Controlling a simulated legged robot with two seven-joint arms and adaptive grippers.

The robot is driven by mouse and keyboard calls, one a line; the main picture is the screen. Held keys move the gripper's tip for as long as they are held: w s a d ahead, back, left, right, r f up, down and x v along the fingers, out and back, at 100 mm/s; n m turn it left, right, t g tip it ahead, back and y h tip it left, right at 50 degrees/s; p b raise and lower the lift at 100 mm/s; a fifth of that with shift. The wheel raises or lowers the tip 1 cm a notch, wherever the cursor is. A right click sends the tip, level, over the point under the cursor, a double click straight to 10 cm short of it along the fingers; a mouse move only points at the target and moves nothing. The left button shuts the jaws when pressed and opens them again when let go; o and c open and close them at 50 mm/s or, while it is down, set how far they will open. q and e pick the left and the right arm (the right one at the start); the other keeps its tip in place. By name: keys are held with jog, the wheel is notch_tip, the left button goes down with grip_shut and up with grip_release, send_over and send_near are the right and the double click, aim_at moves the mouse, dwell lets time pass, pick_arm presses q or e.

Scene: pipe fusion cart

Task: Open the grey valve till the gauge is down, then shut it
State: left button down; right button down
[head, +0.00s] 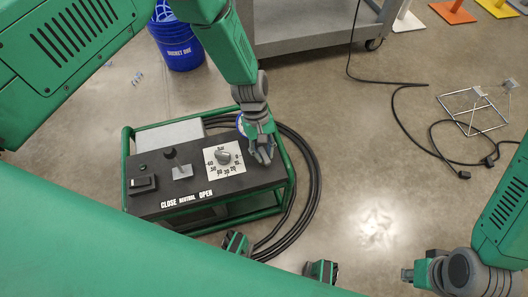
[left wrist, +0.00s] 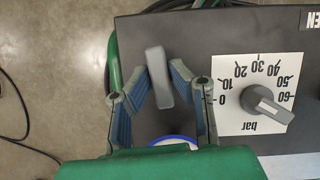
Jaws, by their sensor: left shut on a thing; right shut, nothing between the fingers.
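My left gripper (head: 262,152) is at the right end of the black control panel (head: 180,202). It is shut on the grey valve's handle (left wrist: 159,77), a flat grey bar between its two fingers in the left wrist view. The gripper hides the handle in the head view. The gauge (head: 239,168) is a white square dial marked 0 to 60 bar, with a grey pointer (left wrist: 268,103). The pointer appears near the 60 end, towards the word bar. My right gripper (head: 412,274) is shut and empty at the lower right, away from the panel, its fingertips hard to make out.
The panel sits in a green tube frame (head: 290,172) with a grey lever (head: 182,171) and a black switch (head: 141,184). Black hoses (head: 312,170) curl around its right side. A blue bucket (head: 181,52) stands behind.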

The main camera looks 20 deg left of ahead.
pick_arm(q)
jog(key=shift+w+m, duration=0.2)
jog(key=shift+m, duration=0.1)
jog(key=c, duration=1.5)
grip_release()
jog(key=shift+s, duration=0.1)
jog(key=v, duration=1.2)
jog(key=shift+d, duration=0.1)
jog(key=shift+f, duration=0.1)
